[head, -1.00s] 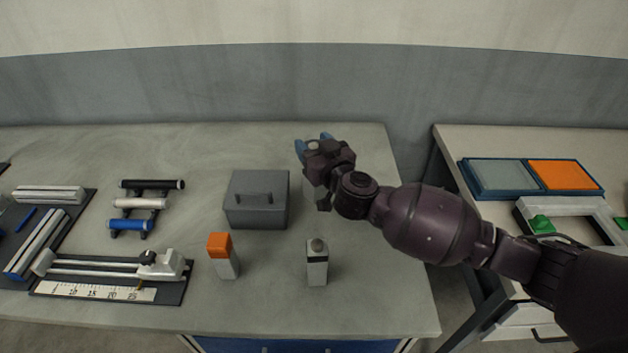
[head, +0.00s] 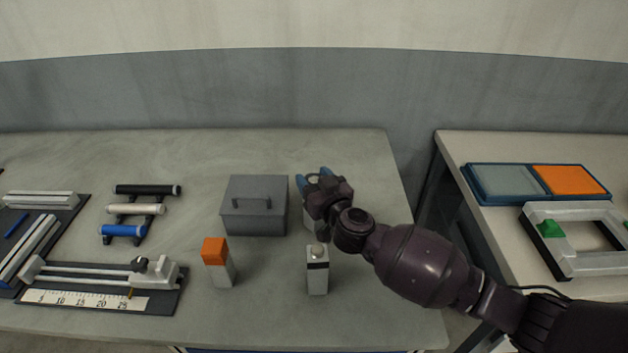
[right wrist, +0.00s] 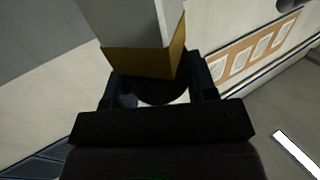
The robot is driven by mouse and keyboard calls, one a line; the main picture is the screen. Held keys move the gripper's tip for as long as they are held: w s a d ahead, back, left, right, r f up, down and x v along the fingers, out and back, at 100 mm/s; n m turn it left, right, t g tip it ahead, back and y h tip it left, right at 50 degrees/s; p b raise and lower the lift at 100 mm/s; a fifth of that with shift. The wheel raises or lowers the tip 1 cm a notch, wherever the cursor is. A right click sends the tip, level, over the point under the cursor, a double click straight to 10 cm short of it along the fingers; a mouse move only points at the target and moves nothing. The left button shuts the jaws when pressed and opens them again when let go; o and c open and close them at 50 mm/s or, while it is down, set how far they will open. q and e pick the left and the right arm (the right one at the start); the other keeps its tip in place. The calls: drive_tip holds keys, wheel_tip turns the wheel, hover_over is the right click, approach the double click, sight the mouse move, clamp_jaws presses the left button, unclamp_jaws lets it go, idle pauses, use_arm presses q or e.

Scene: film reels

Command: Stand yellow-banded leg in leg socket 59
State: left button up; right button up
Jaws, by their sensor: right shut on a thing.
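My right gripper (head: 313,179) is above the grey table, just right of the grey lidded box. It is shut on the yellow-banded leg. In the right wrist view the leg is a pale grey block (right wrist: 130,22) with a yellow-brown band at the end between the fingers (right wrist: 155,88). In the head view a pale part of the leg (head: 308,217) shows below the gripper; most is hidden, and I cannot tell if it touches the table. A pale frame (head: 560,265) with green corners lies on the right table. I can read no socket number. My left gripper is out of view.
The grey box (head: 254,218) stands left of my gripper. An orange-topped leg (head: 217,270) and a black-banded leg (head: 317,278) stand in front. Rails with a ruler (head: 90,298) and a rack of rods (head: 135,210) lie left. A blue tray (head: 477,190) sits on the right table.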

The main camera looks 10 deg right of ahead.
drive_tip(key=shift+f, duration=0.1)
drive_tip(key=o, duration=1.3)
drive_tip(key=shift+o, duration=0.2)
